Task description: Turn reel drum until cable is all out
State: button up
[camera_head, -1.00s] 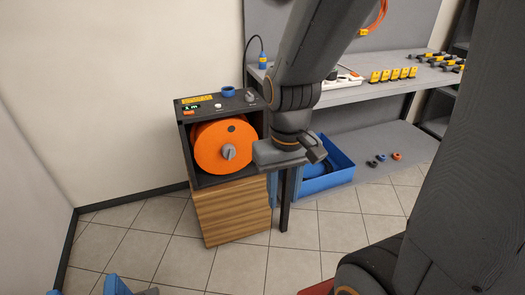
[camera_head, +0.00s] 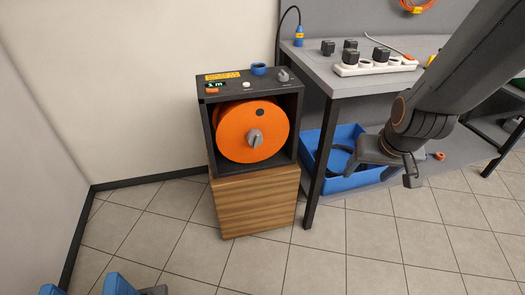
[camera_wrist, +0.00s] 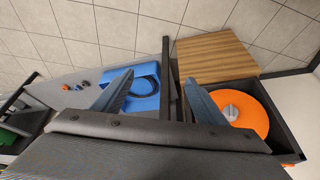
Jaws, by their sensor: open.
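The orange reel drum (camera_head: 236,132) sits inside an open-fronted black case (camera_head: 299,125) on a wooden block. A grey knob (camera_head: 255,139) is at its centre and a dark round spot is above the knob. No cable shows on the drum's front face. A small green display (camera_head: 214,85) on the case top seems to read in metres; its digit is hard to read. My gripper (camera_wrist: 158,80) is open and empty, with its blue-grey fingers apart. In the head view it hangs right of the drum, well apart from it. The drum (camera_wrist: 242,110) also shows right of the fingers in the wrist view.
A grey workbench (camera_head: 345,82) with a white power strip (camera_head: 365,68) and black plugs stands right of the case. A blue bin (camera_head: 345,182) with dark coiled cable is under it.

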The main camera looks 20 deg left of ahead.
jog(key=w+a+f+n+t+y+b, duration=0.1)
jog(key=w+a+f+t+b, duration=0.25)
jog(key=w+a+f, duration=0.35)
jog(key=n+t+y+b, duration=0.4)
jog(key=t+y+b, duration=0.35)
jog(key=b, duration=0.85)
send_near(256, 143)
jog(key=x, duration=0.3)
jog(key=b+x, duration=0.1)
jog(key=x, duration=0.6)
jog(key=shift+w+f, duration=0.15)
jog(key=shift+w, duration=0.1)
jog(key=c, duration=1.5)
